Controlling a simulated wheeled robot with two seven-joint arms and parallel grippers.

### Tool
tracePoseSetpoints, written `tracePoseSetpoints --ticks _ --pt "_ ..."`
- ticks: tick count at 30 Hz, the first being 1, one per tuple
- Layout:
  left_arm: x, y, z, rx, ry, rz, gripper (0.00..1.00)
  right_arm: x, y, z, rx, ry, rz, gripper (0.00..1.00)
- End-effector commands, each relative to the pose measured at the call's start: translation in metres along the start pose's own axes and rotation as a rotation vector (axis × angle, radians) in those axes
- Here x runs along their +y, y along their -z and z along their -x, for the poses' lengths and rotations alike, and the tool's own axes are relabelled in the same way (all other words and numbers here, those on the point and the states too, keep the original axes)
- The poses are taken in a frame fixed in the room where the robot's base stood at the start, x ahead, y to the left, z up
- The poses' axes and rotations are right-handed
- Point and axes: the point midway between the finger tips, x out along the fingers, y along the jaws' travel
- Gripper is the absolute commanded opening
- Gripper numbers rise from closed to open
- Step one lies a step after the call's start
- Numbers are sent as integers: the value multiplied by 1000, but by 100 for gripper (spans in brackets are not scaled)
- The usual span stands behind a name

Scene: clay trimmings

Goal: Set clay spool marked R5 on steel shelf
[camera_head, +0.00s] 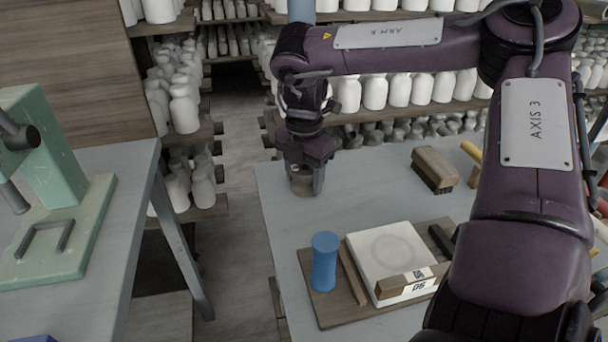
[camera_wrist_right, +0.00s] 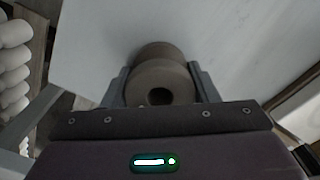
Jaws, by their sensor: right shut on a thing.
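A brown-grey clay spool (camera_head: 301,183) is between the fingers of my right gripper (camera_head: 304,180), at the far left corner of the grey table. In the right wrist view the spool (camera_wrist_right: 160,80) shows its round top with a dark centre hole, and the right gripper (camera_wrist_right: 160,88) is shut on its sides. No R5 mark is readable on it. I cannot tell whether its base touches the table. My left gripper is not in view. Shelves (camera_head: 205,135) with white bottles stand behind; I cannot tell whether one is the steel shelf.
A green press (camera_head: 60,190) stands on the left bench. The table's middle is clear.

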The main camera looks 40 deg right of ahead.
Motion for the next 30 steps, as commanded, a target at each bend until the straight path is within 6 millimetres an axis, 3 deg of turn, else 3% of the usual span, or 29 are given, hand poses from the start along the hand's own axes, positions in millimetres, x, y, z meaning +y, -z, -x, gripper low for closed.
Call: tracePoseSetpoints --ticks 1,5,17,30 --pt "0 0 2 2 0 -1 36 0 0 0 0 0 0 58" --pt "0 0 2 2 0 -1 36 0 0 0 0 0 0 75" --pt "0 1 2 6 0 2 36 1 0 7 -1 -2 1 76" --pt "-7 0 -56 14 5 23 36 1 0 96 -3 -3 -1 76"
